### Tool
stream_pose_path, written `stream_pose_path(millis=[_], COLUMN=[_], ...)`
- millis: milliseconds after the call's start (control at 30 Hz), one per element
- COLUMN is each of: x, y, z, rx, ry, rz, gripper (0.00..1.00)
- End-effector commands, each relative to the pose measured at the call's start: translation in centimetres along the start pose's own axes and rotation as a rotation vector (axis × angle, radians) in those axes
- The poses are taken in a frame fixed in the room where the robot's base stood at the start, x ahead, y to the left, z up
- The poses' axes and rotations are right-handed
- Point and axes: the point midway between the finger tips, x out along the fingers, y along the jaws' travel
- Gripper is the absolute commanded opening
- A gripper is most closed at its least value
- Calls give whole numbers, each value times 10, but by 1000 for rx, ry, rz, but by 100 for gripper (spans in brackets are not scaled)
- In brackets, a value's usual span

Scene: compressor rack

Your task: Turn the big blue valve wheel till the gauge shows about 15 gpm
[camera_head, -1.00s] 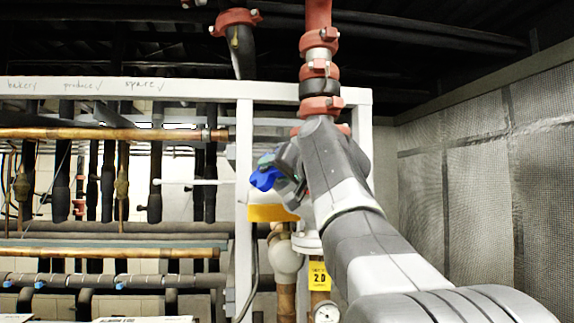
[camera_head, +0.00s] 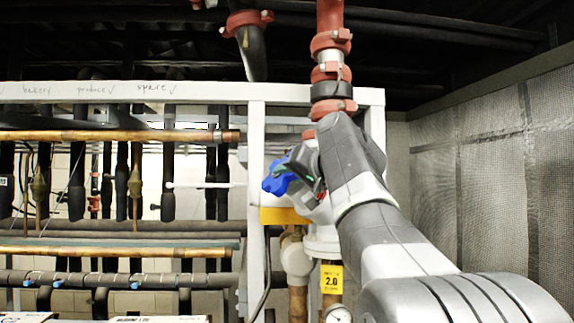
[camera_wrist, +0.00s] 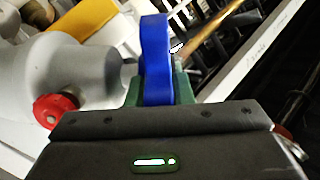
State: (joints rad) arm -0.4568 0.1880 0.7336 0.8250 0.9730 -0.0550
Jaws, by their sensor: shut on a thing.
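The blue valve wheel (camera_head: 276,177) shows at the left of my arm's end in the head view, partly hidden by my gripper (camera_head: 305,168). In the wrist view the blue wheel (camera_wrist: 155,60) stands edge-on between the green fingertips of my gripper (camera_wrist: 158,90), which is shut on its rim. A round gauge (camera_head: 339,315) sits at the bottom edge of the head view, cut off by the frame, and its reading is too small to tell. A yellow tag marked 2.0 (camera_head: 331,279) is just above the gauge.
A pale valve body with a small red knob (camera_wrist: 56,110) is close left of my gripper in the wrist view. A white frame post (camera_head: 256,200) stands left of the wheel. Red-coupled pipe (camera_head: 330,60) rises above. A mesh wall (camera_head: 480,190) is at the right.

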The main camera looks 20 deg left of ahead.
Motion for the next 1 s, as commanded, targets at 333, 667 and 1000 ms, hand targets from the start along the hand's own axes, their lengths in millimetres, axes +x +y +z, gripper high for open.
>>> stream_pose_path(millis=[333,667,1000], x=[1,0,0], y=[-1,0,0], z=[-8,-6,-6], rx=[-1,0,0], ry=[-198,-286,-286], rz=[-2,-1,-1], gripper=[0,0,38])
